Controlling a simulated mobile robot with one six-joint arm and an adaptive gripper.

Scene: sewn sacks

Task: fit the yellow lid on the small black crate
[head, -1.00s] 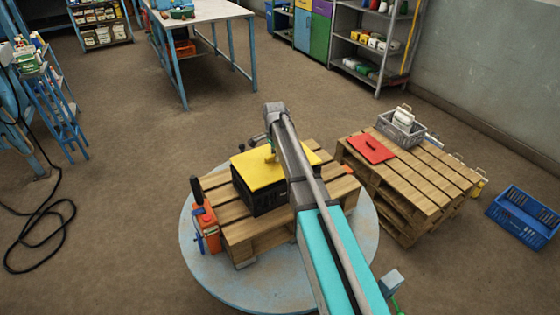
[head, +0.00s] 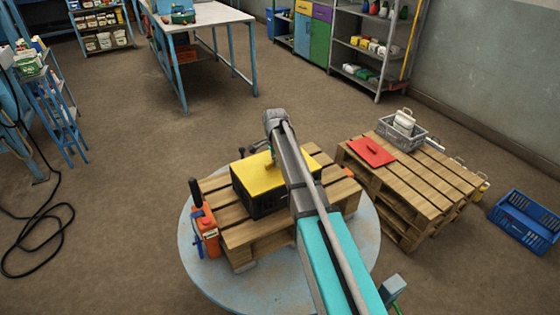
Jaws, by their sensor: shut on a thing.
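The yellow lid (head: 256,178) lies flat over the top of the small black crate (head: 268,206), its edges closely in line with the crate's rim. I cannot tell whether a thin gap is left between them. The crate stands on a wooden pallet (head: 225,215). My gripper (head: 274,154) is at the middle of the lid, mostly hidden behind my arm, and is shut on the lid. My arm also hides the right part of the lid and crate.
The pallet rests on a round blue-grey platform (head: 205,270). A second pallet stack (head: 425,190) to the right bears a red lid (head: 371,152) and a grey crate (head: 399,133). A blue crate (head: 525,217) is on the floor.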

